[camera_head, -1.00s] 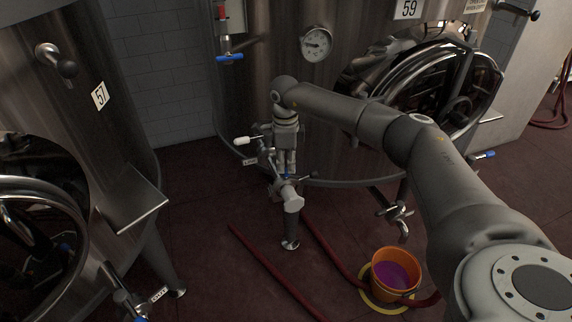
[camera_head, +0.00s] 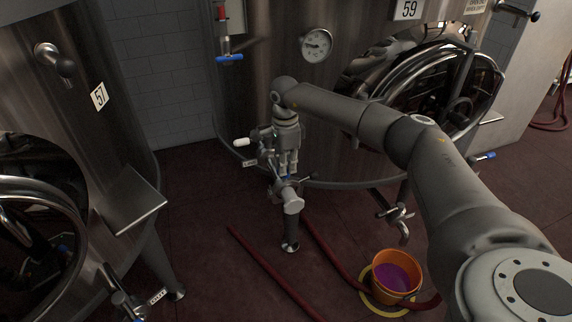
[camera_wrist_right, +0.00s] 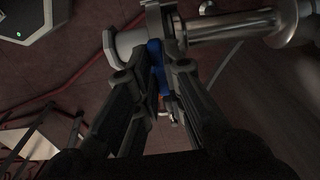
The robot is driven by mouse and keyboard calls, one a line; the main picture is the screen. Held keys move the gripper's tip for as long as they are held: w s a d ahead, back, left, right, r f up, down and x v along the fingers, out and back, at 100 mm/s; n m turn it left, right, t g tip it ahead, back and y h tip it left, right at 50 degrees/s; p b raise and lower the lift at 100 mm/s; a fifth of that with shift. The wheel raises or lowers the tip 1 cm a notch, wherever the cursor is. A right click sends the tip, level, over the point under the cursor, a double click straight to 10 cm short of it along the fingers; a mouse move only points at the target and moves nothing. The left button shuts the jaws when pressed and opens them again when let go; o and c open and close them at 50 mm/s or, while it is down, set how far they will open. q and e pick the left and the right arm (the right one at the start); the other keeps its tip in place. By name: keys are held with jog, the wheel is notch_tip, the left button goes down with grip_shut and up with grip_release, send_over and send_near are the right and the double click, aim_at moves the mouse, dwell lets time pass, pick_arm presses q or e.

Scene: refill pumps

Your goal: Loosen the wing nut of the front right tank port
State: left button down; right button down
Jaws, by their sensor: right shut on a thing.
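My right gripper (camera_head: 288,168) reaches down to the pipe fitting (camera_head: 287,188) at the lower front of tank 59. In the right wrist view the right gripper (camera_wrist_right: 160,70) has its fingers closed around a blue wing nut (camera_wrist_right: 155,58) on the clamp. The clamp and steel pipe (camera_wrist_right: 235,25) run across the top of that view. In the head view only a small bit of blue shows at the fingertips, and the fingers hide most of the nut. My left gripper is not in view.
An orange bucket (camera_head: 397,271) with purple liquid stands on the floor at the right, on a yellow ring. Red hoses (camera_head: 262,264) lie on the floor. Tank 57 (camera_head: 105,120) stands at the left. A white-handled valve (camera_head: 242,142) is just left of the gripper.

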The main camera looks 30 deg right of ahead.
jog(key=shift+w+r, duration=0.1)
jog(key=c, duration=1.5)
grip_release()
notch_tip(320, 180, up, 12)
jog(key=shift+a+f, duration=0.1)
